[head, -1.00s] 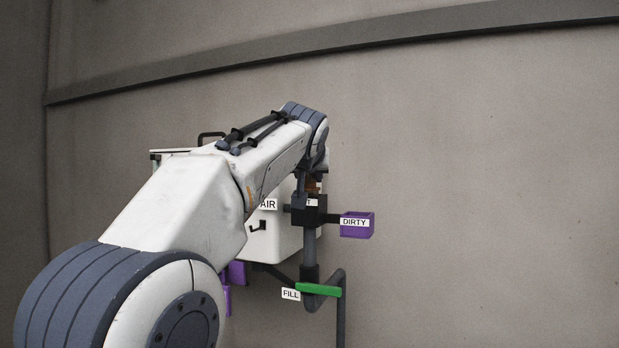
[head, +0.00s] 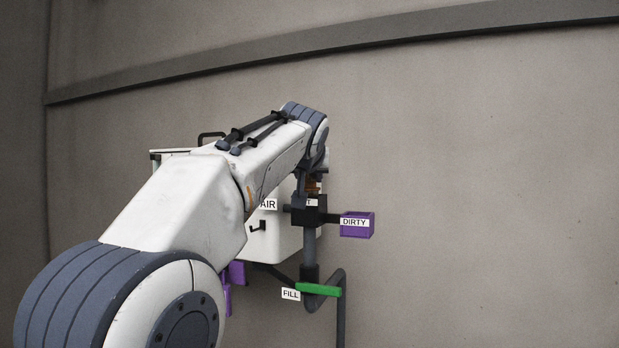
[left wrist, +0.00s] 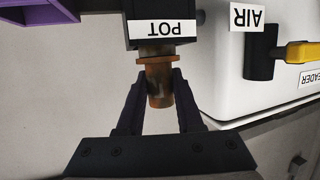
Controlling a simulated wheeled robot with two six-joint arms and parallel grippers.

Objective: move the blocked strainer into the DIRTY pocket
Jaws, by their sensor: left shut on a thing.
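The strainer (left wrist: 160,82) is a rusty brown, flanged cylinder at the dark block labelled POT (left wrist: 160,42), which appears upside down in the left wrist view. My left gripper (left wrist: 161,88) is shut on its body, one dark finger on each side. In the head view only a bit of brown (head: 313,186) shows past my wrist. The DIRTY pocket (head: 358,231) is a purple open box right of the block, apparently empty; its edge shows in the left wrist view (left wrist: 38,12).
A white tank (head: 276,236) with an AIR label stands behind my left arm. A green FILL lever (head: 320,290) sits on the pipe below the block. Another purple piece (head: 237,273) is partly hidden at lower left. The wall right of the DIRTY pocket is clear.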

